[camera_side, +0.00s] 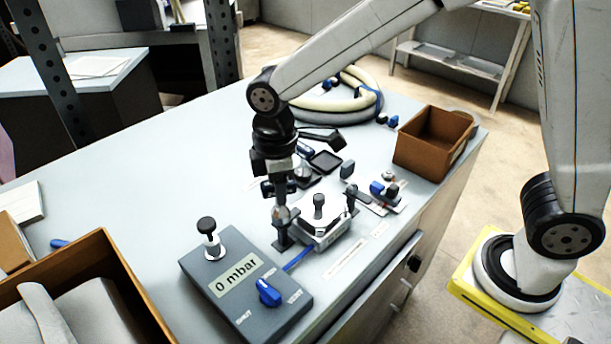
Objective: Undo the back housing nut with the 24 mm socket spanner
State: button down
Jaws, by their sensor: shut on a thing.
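My gripper (280,188) points straight down over the left end of the small pale housing (325,232). It is shut on an upright grey metal tool, which looks like the socket spanner (281,214). The tool's lower end is at the top of the dark left bracket (284,238) of the housing. I cannot tell whether it sits on a nut. The back housing nut cannot be made out. A dark round-topped knob (319,203) stands on top of the housing. A second dark bracket (352,197) stands at its right end.
A grey box (247,290) reading "0 mbar", with a blue knob (268,291), stands front left. An open brown box (432,143) is back right; another (75,280) is front left. Small blue-handled parts (384,190) lie right of the housing. Coiled hoses (345,100) lie behind.

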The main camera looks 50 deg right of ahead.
jog(key=shift+f, duration=0.3)
dwell(0.6)
